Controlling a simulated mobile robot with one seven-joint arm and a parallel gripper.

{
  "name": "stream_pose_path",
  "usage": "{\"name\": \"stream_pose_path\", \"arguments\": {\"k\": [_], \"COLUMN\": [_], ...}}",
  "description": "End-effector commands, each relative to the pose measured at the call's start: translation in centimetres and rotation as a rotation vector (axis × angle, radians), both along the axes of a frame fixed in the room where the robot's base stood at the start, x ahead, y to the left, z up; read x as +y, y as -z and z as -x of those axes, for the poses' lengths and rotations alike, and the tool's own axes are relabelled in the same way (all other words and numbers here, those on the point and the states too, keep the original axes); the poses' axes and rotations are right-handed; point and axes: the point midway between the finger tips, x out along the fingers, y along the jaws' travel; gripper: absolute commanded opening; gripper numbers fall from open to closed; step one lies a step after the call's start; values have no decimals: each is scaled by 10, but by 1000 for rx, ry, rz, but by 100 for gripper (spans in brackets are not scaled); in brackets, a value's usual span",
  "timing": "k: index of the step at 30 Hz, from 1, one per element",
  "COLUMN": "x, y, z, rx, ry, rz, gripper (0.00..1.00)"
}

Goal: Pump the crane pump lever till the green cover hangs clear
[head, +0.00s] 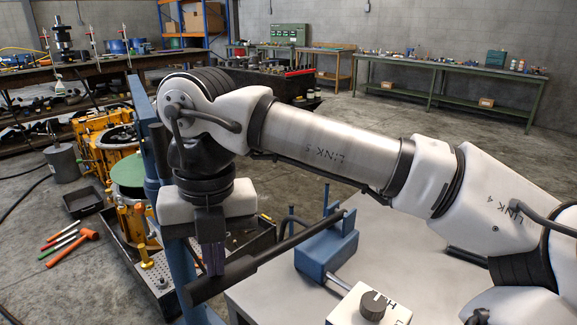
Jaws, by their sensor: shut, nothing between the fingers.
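The crane pump lever (285,246) is a dark bar with a thick black grip at its lower left end. It slopes up to the right to a blue pump block (328,248). My gripper (214,274) points down at the grip end, its fingers shut and empty. The fingertips meet the grip in the picture; I cannot tell whether they touch it. The green cover (127,172) shows at left behind the blue crane post (143,105), which hides part of it. It appears beside a yellow housing (108,145); whether it hangs free cannot be seen.
A white box with a black knob (374,304) stands at front on the pale surface (385,250). A black tray of parts (160,292) lies below left. Hand tools, including an orange hammer (85,236), lie on the floor. Open floor lies behind my arm.

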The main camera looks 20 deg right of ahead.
Motion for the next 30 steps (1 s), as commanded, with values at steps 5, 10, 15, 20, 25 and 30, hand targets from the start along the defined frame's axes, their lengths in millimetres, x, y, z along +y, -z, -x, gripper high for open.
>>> {"name": "stream_pose_path", "arguments": {"k": [5, 10, 15, 20, 25, 30], "x": [-9, -13, -27, -41, -51, -52], "y": [-50, -61, -97, -129, -145, -143], "z": [-3, -5, -10, -16, -20, -21], "rx": [-9, -11, -13, -15, -15, -15], "ry": [14, 12, 12, 12, 9, 9], "rz": [52, 52, 50, 52, 51, 52], "gripper": [0, 0, 0, 0, 0, 0]}}
